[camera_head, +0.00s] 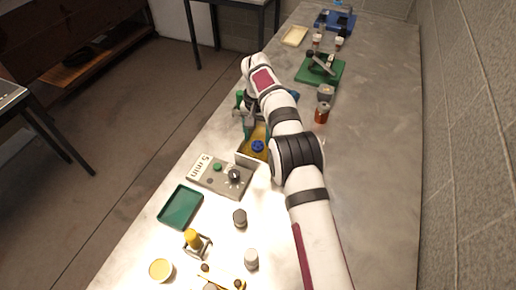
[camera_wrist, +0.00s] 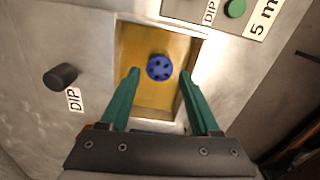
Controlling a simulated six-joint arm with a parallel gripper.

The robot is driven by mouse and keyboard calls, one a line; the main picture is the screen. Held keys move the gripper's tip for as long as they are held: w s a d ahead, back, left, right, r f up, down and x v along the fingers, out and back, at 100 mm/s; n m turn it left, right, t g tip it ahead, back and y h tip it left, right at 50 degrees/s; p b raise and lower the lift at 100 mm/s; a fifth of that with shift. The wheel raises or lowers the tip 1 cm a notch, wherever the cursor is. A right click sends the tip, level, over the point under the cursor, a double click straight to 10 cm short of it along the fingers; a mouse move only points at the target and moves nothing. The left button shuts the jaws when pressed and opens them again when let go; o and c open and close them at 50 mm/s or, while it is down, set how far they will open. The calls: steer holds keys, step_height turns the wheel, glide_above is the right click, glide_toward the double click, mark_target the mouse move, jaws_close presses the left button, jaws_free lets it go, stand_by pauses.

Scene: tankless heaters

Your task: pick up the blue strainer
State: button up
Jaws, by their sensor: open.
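The blue strainer (camera_wrist: 159,68) is a small round blue piece with dark holes, seen from above in the wrist view. It lies within a yellow-floored rectangular bath (camera_wrist: 138,95) with a pale rim. In the head view the strainer (camera_head: 258,146) shows as a blue spot in the yellow bath (camera_head: 246,156), beside my arm. My gripper (camera_wrist: 163,75) has two green fingers, spread wide and empty, with the strainer between and beyond their tips in the picture. The height gap between fingertips and strainer is hard to tell. In the head view my arm partly hides the gripper.
A grey timer box (camera_head: 220,176) marked "5 min" stands next to the bath. A dark knob (camera_wrist: 62,76) is by a "DIP" label. A green tray (camera_head: 180,207), several small jars and a green stand (camera_head: 320,71) are on the bench. Bare bench (camera_head: 375,150) lies right of my arm.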

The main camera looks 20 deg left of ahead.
mark_target(258, 146)
step_height(258, 146, down, 6)
steer(key=shift+f, duration=0.25)
steer(key=shift+r, duration=0.1)
jaws_close()
